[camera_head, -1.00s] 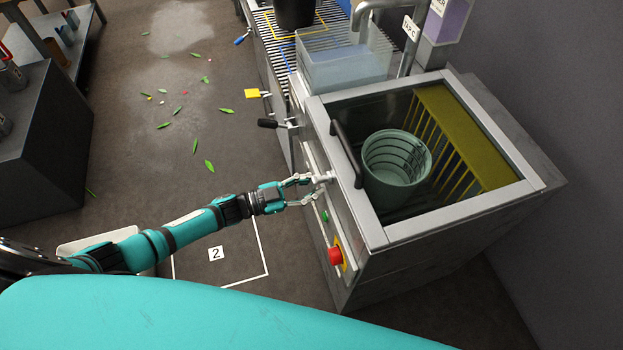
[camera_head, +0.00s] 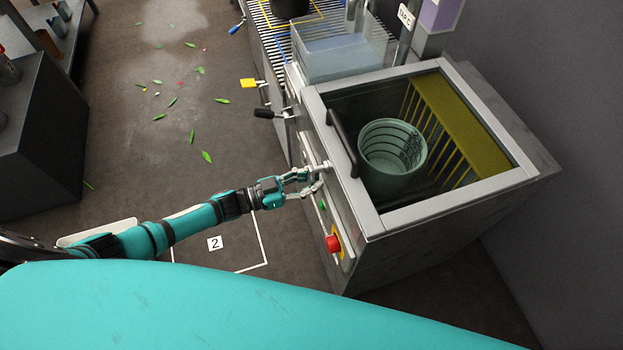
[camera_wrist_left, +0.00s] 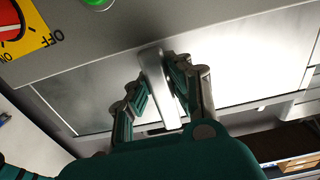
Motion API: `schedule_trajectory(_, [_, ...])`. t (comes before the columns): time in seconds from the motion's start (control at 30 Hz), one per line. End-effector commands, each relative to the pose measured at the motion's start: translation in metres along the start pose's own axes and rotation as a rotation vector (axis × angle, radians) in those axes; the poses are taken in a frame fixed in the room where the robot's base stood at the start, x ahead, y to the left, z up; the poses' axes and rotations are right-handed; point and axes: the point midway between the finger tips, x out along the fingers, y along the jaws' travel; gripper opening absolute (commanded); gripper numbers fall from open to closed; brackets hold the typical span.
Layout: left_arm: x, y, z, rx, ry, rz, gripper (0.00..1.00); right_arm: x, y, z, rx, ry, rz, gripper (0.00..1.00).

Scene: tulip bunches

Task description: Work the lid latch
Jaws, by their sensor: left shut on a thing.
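The machine's lid (camera_head: 455,197) is a grey frame around a clear pane, with a black bar handle (camera_head: 343,143). It lies down over the basin. The lid latch (camera_head: 321,167) is a small pale metal lever on the front, below the handle. My left gripper (camera_head: 311,180) is shut on the latch. My right gripper is in neither view.
A red stop knob (camera_head: 333,243) and a green button (camera_head: 323,206) sit on the front, nearer me. A black lever (camera_head: 266,113) juts out farther along. A green bucket (camera_head: 392,158) stands under the pane. Floor left of the machine is open, with scattered leaves.

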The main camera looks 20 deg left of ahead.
Motion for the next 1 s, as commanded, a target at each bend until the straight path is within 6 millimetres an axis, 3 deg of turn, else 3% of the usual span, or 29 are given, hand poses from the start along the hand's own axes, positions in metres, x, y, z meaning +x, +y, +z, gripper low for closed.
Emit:
schedule_trajectory(0.07, [-0.001,0.002,0.002,-0.011,-0.001,0.001,0.00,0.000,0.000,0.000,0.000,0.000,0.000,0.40])
schedule_trajectory(0.1, [-0.001,0.002,0.002,-0.011,-0.001,0.001,0.19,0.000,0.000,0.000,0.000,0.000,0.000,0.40])
schedule_trajectory(0.3, [0.000,0.001,0.001,-0.007,0.000,0.001,0.44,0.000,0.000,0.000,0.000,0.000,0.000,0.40])
schedule_trajectory(0.67, [-0.007,0.001,0.001,-0.004,-0.001,0.000,0.44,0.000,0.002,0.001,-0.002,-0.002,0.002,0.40])
schedule_trajectory(1.0, [-0.074,0.001,0.002,-0.005,-0.004,0.000,0.44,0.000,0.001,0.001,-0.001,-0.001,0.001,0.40])
